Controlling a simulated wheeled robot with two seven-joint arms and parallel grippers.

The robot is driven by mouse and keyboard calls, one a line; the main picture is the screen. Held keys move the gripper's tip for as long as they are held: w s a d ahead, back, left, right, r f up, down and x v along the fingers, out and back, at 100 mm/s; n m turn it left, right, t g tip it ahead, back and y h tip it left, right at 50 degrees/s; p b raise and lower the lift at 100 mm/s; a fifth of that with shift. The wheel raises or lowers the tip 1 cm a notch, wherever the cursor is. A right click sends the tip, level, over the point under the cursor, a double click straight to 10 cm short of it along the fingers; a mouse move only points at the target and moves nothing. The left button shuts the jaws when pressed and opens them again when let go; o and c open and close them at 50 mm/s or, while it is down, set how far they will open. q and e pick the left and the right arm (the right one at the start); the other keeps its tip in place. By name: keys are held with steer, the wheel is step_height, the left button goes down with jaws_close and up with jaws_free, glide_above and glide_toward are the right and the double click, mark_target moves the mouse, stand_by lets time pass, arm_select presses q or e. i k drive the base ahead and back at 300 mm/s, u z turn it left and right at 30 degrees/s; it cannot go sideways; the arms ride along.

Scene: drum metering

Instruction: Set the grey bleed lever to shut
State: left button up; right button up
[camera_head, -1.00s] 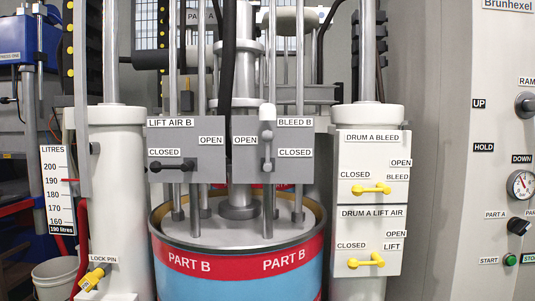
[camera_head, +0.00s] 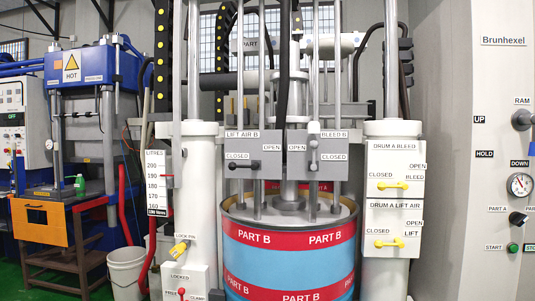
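The grey bleed lever (camera_head: 313,155) is on the grey BLEED B panel (camera_head: 331,164), above the blue and red PART B drum (camera_head: 275,258). Neither of my grippers is in view.
The LIFT AIR B panel (camera_head: 241,144) has a black lever lying towards CLOSED. The white DRUM A panel (camera_head: 395,214) at right carries two yellow levers. A yellow LOCK PIN (camera_head: 179,249) and a white bucket (camera_head: 127,272) are at left. A control cabinet (camera_head: 500,105) stands at far right.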

mark_target(313, 145)
steer(key=u, duration=0.5)
steer(key=i, duration=1)
steer(key=u, duration=0.05)
